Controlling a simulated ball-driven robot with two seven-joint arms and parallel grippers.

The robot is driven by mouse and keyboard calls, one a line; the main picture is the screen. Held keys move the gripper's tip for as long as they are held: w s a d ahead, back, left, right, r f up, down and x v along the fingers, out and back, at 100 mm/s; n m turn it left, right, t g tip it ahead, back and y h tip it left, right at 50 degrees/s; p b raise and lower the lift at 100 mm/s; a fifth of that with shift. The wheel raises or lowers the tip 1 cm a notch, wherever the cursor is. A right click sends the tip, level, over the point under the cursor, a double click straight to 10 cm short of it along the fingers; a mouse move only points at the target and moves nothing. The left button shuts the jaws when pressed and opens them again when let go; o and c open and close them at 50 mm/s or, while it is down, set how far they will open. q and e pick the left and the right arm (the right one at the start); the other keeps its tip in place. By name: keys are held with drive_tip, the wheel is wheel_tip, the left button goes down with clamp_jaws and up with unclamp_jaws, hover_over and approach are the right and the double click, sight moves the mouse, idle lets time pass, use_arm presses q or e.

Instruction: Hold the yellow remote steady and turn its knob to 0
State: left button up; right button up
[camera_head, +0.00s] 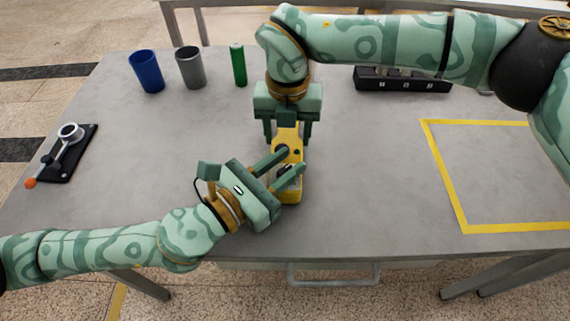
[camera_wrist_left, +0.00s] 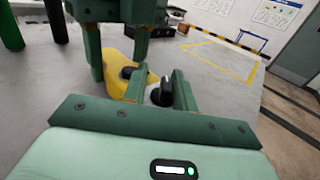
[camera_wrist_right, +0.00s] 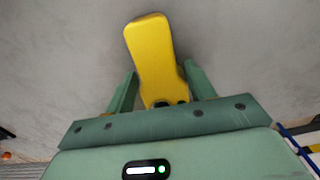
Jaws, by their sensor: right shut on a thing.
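The yellow remote (camera_head: 292,194) stands near the middle of the table, its long side running away from me. My right gripper (camera_head: 288,138) comes down over its far part and is shut on it; the remote also shows between the fingers in the right wrist view (camera_wrist_right: 150,50). My left gripper (camera_head: 292,160) reaches in from the left over the near part, its fingers apart. In the left wrist view, the black knob (camera_wrist_left: 163,94) with a pale mark sits between those fingers, nearer the right one. The knob's scale cannot be read.
A blue cup (camera_head: 147,72), a grey cup (camera_head: 190,68) and a green cylinder (camera_head: 239,65) stand at the back left. A lever device (camera_head: 67,155) lies at the left edge. A black box (camera_head: 402,80) is at the back. The yellow-taped area (camera_head: 505,175) at right is empty.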

use_arm(q)
drive_tip(key=shift+s+d, duration=0.1)
drive_tip(key=shift+s, duration=0.05)
use_arm(e)
drive_tip(key=shift+r, duration=0.1)
use_arm(q)
drive_tip(key=v, duration=1.2)
use_arm(e)
drive_tip(key=o, duration=1.3)
